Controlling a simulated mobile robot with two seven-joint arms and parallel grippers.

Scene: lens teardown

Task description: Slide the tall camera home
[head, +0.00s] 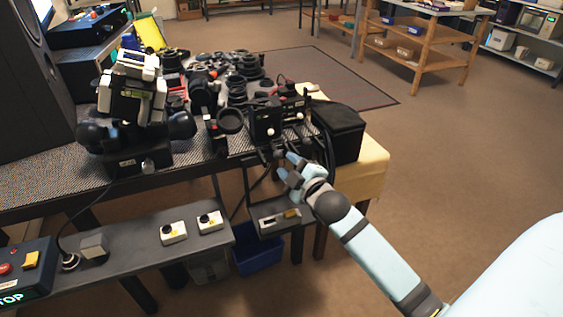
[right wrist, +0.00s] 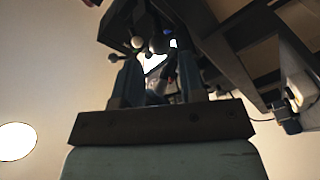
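A tall black box-shaped unit (head: 265,120), which looks like the tall camera, stands upright near the table's front edge in the head view. Small pale knobs show on its front. My right gripper (head: 283,168) is just in front of and below it, reaching in from the lower right. In the right wrist view the fingers (right wrist: 158,80) stand apart, with ball-ended levers (right wrist: 145,44) beyond and partly between them. I see nothing held, and contact with the levers cannot be told. My left gripper is not in view.
A black box (head: 340,130) stands close to the right of the unit. Dark lens parts (head: 235,75) crowd the table behind. A black-and-white device (head: 130,100) stands at left. A lower shelf (head: 130,245) holds switches.

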